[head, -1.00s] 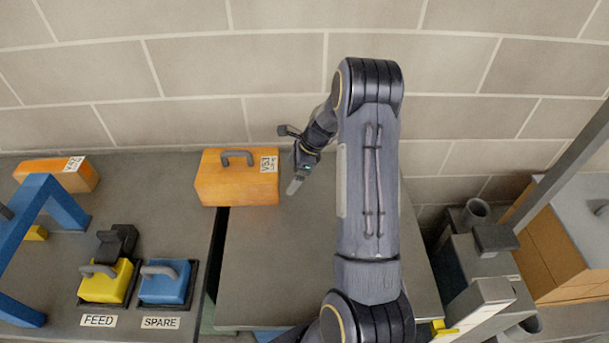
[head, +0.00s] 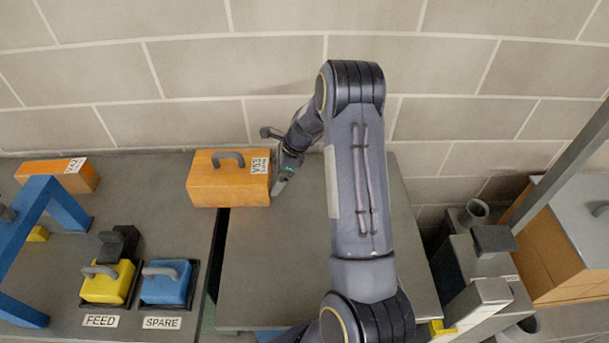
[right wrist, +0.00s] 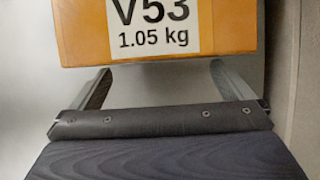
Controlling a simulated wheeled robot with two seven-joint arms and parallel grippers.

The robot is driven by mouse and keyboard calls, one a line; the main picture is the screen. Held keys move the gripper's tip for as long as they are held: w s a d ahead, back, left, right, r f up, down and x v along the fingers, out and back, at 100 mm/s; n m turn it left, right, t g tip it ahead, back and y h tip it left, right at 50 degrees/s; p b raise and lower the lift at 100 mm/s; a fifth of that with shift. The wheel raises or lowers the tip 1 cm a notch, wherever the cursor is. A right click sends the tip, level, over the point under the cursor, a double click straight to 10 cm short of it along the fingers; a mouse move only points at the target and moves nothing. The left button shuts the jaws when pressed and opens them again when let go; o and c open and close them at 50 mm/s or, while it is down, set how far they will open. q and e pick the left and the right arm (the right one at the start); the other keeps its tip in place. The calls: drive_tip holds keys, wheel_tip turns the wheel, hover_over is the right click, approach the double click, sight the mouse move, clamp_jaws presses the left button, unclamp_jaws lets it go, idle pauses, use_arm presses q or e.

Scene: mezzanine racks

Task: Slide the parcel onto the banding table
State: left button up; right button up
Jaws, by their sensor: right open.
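The parcel is an orange box (head: 222,187) with a grey handle on top and a white label. It straddles the dark gap between the left grey table (head: 150,222) and the middle grey table (head: 275,270). No sign tells me which is the banding table. My right gripper (head: 279,186) is at the parcel's right face, fingers apart. In the right wrist view the parcel (right wrist: 85,38) shows its label, "V53 1.05 kg", at the fingertips of the open gripper (right wrist: 160,80), with nothing between the fingers. My left gripper is not in view.
On the left table are another orange box (head: 58,174), a blue frame (head: 62,207), and yellow (head: 107,283) and blue (head: 166,285) handled blocks by FEED and SPARE labels. A block wall stands behind. Grey equipment (head: 480,265) stands at right.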

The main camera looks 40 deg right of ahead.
sight(225, 154)
drive_tip(key=shift+w+a+p, duration=0.3)
drive_tip(key=shift+w+a, duration=0.8)
drive_tip(key=shift+a, duration=0.2)
drive_tip(key=shift+w+a+p, duration=0.35)
drive_tip(key=shift+w+a, duration=0.75)
drive_tip(key=shift+a, duration=0.25)
drive_tip(key=shift+w+a+p, duration=0.3)
drive_tip(key=shift+w+a, duration=0.8)
drive_tip(key=shift+a, duration=0.2)
drive_tip(key=shift+w+a, duration=1.35)
drive_tip(key=shift+a, duration=0.25)
drive_tip(key=shift+w+a+p, duration=0.4)
drive_tip(key=shift+w+a, duration=0.4)
drive_tip(key=shift+a, duration=0.15)
drive_tip(key=shift+d, duration=0.1)
drive_tip(key=shift+s+d, duration=0.9)
drive_tip(key=shift+d, duration=0.15)
wheel_tip(225, 154, up, 8)
drive_tip(key=p, duration=0.5)
drive_tip(key=shift+r, duration=2.5)
